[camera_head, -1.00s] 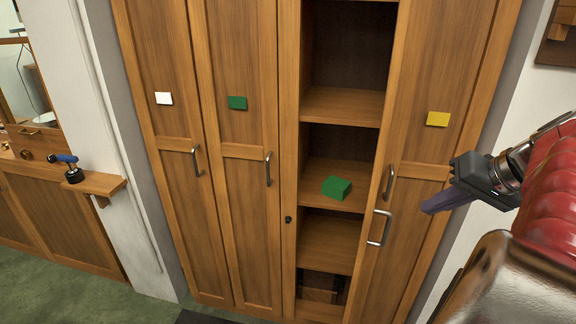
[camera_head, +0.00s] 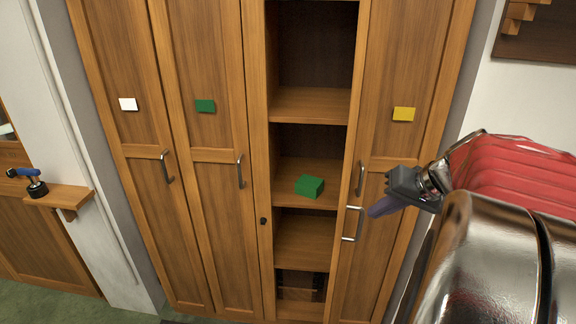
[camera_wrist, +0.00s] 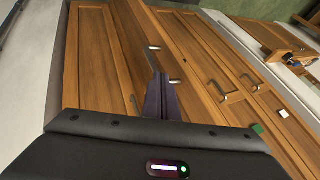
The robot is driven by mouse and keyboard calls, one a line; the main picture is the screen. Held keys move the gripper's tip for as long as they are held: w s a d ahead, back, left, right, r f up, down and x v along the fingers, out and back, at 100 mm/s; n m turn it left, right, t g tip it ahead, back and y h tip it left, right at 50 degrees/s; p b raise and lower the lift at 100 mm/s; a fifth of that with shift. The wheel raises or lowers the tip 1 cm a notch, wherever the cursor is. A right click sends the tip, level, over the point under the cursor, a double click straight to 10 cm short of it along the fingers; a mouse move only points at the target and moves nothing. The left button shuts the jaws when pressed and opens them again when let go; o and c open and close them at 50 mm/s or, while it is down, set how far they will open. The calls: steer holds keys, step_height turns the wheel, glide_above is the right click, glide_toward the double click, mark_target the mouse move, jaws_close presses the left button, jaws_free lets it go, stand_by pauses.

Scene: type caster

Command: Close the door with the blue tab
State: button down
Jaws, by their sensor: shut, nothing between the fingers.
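A tall wooden cabinet stands in front of me with an open shelf section (camera_head: 310,105). No blue tab shows in any view. A door with a yellow tab (camera_head: 404,114) is right of the open shelves. It has a metal handle (camera_head: 360,178), and a second, lower handle (camera_head: 352,222) shows below it. I cannot tell which panel bears the lower one. My gripper (camera_head: 372,213) is shut and empty, just right of the lower handle in the head view. In the wrist view my shut fingers (camera_wrist: 160,82) point at the wooden doors, close below a metal handle (camera_wrist: 153,48).
Left are closed doors with a white tab (camera_head: 128,104) and a green tab (camera_head: 205,106). A green block (camera_head: 309,186) lies on a shelf. A wooden ledge (camera_head: 62,198) holds a blue and black object (camera_head: 32,184). White wall is to the right.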

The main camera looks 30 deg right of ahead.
mark_target(357, 210)
steer(key=shift+w+a+f, duration=0.25)
steer(key=shift+w+a, duration=0.3)
steer(key=shift+w, duration=0.1)
steer(key=shift+w+a+f, duration=0.25)
steer(key=shift+w+a, duration=0.25)
steer(key=shift+w, duration=0.1)
steer(key=shift+w+a+f, duration=0.25)
steer(key=shift+w+a, duration=0.3)
steer(key=shift+w, duration=0.1)
